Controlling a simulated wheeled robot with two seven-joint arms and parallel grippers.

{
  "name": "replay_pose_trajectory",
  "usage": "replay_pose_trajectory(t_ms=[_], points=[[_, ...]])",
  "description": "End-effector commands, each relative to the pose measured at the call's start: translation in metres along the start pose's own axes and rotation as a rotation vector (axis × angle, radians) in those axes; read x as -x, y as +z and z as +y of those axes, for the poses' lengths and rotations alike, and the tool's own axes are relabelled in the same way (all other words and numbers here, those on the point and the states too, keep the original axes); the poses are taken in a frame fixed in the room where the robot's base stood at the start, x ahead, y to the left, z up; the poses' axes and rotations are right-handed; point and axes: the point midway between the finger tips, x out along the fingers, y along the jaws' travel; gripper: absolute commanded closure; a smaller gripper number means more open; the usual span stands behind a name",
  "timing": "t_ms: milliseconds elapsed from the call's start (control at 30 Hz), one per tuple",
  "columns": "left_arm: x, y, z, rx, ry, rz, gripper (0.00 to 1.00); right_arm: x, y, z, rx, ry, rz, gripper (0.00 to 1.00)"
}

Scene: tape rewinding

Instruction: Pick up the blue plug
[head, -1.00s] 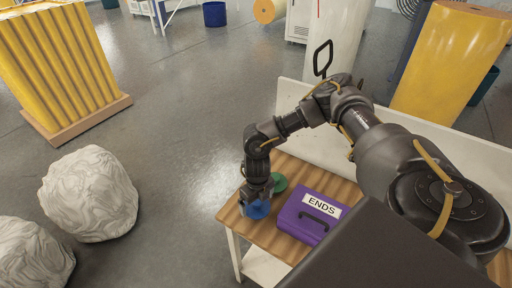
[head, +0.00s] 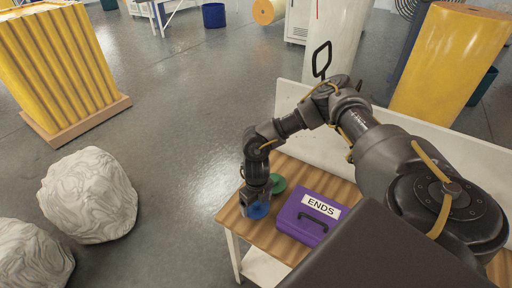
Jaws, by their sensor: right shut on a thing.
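The blue plug (head: 258,211) is a round blue piece at the left end of the wooden bench (head: 286,168). My right gripper (head: 255,205) points down over it and is shut on it. The upper part of the plug is hidden by the gripper. I cannot tell whether the plug still touches the bench top. A green round piece (head: 278,184) lies just behind and to the right of the gripper. My left gripper is not in view.
A purple case (head: 304,229) labelled ENDS stands on the bench right of the plug. A white panel (head: 292,97) rises along the bench's back edge. Pale boulder-like lumps (head: 88,196) stand on the floor at left, and grey floor between is clear.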

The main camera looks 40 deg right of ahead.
Motion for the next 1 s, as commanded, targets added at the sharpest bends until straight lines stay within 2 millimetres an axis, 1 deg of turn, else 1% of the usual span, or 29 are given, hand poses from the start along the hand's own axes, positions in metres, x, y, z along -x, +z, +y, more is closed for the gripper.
replay_pose_trajectory(t_ms=[133, 167, 267, 400, 500, 600, 700, 833, 1000], points=[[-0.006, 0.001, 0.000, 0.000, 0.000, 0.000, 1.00, 0.022, 0.001, 0.000, 0.001, 0.002, -0.005, 0.27], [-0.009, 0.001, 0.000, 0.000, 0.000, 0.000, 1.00, 0.026, 0.001, 0.006, 0.005, 0.005, -0.004, 0.27], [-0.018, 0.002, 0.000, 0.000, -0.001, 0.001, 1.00, 0.046, 0.002, 0.025, 0.009, 0.005, -0.006, 0.27], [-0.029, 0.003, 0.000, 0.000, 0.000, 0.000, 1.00, 0.078, 0.002, 0.052, 0.010, 0.003, -0.006, 0.27], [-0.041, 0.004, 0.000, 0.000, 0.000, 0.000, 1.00, 0.088, 0.001, 0.078, 0.011, 0.002, -0.004, 0.27], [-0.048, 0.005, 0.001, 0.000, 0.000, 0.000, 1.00, 0.099, 0.001, 0.099, 0.008, 0.000, -0.004, 0.27], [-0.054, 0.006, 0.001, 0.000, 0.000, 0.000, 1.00, 0.107, 0.001, 0.116, 0.005, 0.000, -0.003, 0.27], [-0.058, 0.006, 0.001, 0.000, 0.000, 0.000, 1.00, 0.116, 0.002, 0.131, 0.003, 0.000, -0.003, 0.27], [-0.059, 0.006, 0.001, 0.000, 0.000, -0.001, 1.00, 0.121, 0.002, 0.139, 0.001, 0.000, -0.001, 0.27]])
